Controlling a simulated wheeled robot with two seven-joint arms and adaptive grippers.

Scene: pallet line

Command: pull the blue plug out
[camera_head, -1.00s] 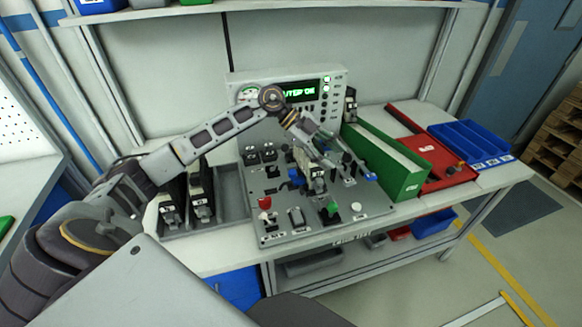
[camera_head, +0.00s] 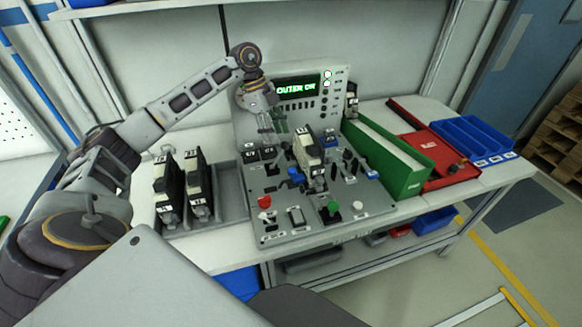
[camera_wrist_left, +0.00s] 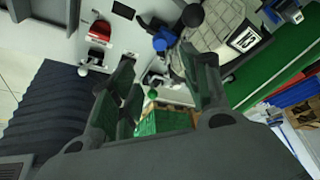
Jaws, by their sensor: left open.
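A blue piece (camera_head: 296,176) stands on the grey panel just left of the upright module (camera_head: 307,150) marked 13. It also shows in the left wrist view (camera_wrist_left: 163,40). A second blue piece (camera_head: 372,174) is at the panel's right edge, and it shows at the top right of the wrist view (camera_wrist_left: 291,13). I cannot tell for sure which of them is the plug. My left gripper (camera_head: 268,136) is open and empty above the panel's back left, apart from both blue pieces. In the wrist view its fingers (camera_wrist_left: 160,70) are spread. My right gripper is not in view.
The panel carries a red knob (camera_head: 264,202), a green button (camera_head: 332,208) and several switches. A lit display (camera_head: 297,88) stands behind. Two black-and-white modules (camera_head: 198,185) sit in a tray at left. A green box (camera_head: 410,178) and a red tray (camera_head: 447,165) are at right.

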